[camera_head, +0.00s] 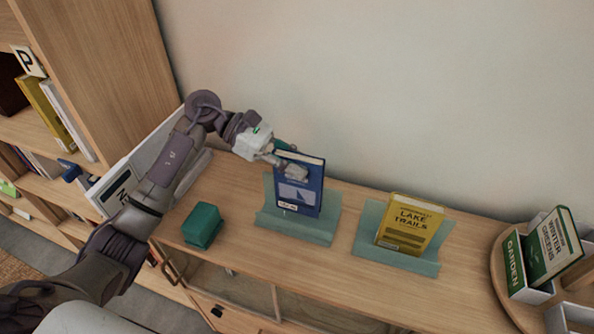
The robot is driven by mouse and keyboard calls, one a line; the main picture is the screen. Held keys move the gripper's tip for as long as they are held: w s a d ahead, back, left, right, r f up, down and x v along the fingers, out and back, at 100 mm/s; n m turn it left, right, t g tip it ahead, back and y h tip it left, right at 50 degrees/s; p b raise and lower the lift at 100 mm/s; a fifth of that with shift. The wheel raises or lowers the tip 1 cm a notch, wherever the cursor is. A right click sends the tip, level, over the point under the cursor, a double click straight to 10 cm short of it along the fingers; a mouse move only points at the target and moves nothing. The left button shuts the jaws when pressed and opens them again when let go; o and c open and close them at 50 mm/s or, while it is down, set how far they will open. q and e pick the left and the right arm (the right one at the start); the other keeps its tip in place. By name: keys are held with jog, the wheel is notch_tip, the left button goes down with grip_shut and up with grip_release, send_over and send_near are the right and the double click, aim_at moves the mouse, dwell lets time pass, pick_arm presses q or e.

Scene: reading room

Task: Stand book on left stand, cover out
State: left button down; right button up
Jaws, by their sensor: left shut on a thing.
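A blue book (298,199) stands nearly upright on the left stand (292,231), a pale green glassy holder on the cabinet top. Its front cover, with a pale picture and a white label low down, faces out toward me. My left gripper (287,160) is shut on the blue book at its upper edge, coming from the upper left; the fingers partly hide the top of the cover. Whether the book's bottom rests fully on the stand is hard to tell. My right gripper is not in view.
A second stand (397,262) to the right holds a yellow book (410,225) titled Lake Trails. A green box (202,226) sits left of the left stand. A round tray (501,268) with green books is at far right. Shelves with books stand at left; the wall is behind.

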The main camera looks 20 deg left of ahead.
aim_at(321, 192)
pick_arm(q)
notch_tip(321, 192, down, 3)
jog(key=shift+s+f+p, duration=0.1)
jog(key=shift+p, duration=0.85)
jog(key=shift+f, duration=0.4)
jog(key=shift+f, duration=0.1)
jog(key=c, duration=1)
grip_release()
